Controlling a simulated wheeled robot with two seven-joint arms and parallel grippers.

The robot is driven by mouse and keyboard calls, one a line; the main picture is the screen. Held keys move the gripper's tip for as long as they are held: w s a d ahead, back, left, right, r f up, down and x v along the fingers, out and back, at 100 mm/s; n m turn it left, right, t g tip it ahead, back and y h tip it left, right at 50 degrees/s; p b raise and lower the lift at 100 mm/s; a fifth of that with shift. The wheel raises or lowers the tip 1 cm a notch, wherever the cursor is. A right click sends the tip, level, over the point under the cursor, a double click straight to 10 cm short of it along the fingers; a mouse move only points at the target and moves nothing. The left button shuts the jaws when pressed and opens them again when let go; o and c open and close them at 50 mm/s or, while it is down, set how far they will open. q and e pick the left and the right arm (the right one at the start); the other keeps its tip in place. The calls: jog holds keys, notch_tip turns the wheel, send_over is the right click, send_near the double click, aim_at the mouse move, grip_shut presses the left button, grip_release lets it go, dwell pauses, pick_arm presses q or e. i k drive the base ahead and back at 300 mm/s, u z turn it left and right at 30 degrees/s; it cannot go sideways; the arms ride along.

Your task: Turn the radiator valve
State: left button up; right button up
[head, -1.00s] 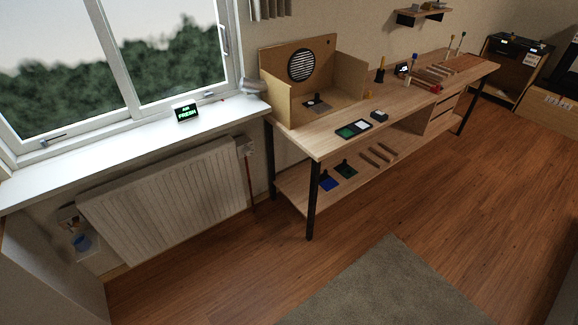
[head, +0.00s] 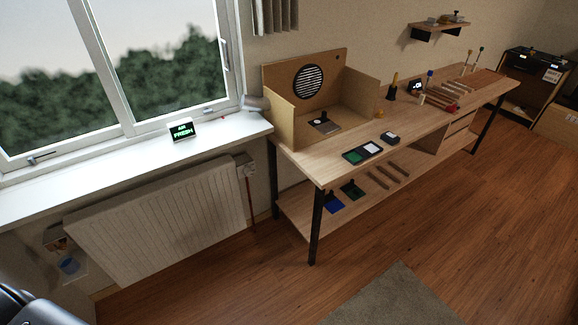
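The white ribbed radiator (head: 160,225) hangs on the wall under the window sill, at the left of the head view. A small whitish fitting (head: 245,169) sits at its upper right corner, with a reddish pipe (head: 250,205) running down from it. It looks like the valve, but it is too small to tell how it is turned. A dark part of my own body shows at the bottom left corner. Neither gripper can be seen.
A wooden workbench (head: 330,172) with dark legs stands right of the radiator. A small green-lit display (head: 181,131) stands on the white sill (head: 100,178). A grey rug (head: 395,300) lies in front. The wooden floor (head: 470,220) at the right is clear.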

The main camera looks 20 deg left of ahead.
aim_at(247, 171)
jog(key=z, duration=0.4)
jog(key=i, duration=1.85)
jog(key=u, duration=1.1)
jog(key=i, duration=0.6)
jog(key=u, duration=0.55)
